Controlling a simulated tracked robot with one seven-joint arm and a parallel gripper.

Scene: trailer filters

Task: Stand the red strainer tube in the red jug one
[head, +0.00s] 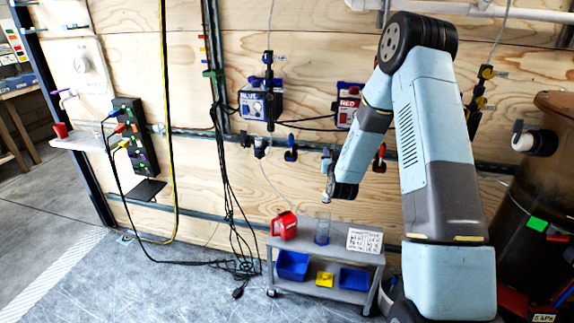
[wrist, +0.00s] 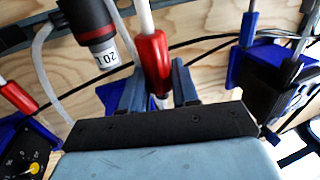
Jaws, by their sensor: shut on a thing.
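In the wrist view, my gripper (wrist: 157,92) is shut on the red strainer tube (wrist: 152,58). Its red sleeve sits between the two fingers, with a white rod running up out of the frame; its lower end is mostly hidden behind the gripper body. In the head view, my gripper (head: 328,192) is in front of the plywood wall, above the cart; the held tube cannot be made out there. The red jug (head: 284,225) stands upright on the left of the cart's top, below and left of my gripper.
The grey cart (head: 330,254) also bears a clear bluish cylinder (head: 322,231) beside the jug and a printed sheet (head: 364,240). Blue bins (head: 292,265) are on its lower shelf. Wall fittings include a blue holder (head: 290,149) and a red-labelled box (head: 348,108). Black cables (head: 232,200) hang left.

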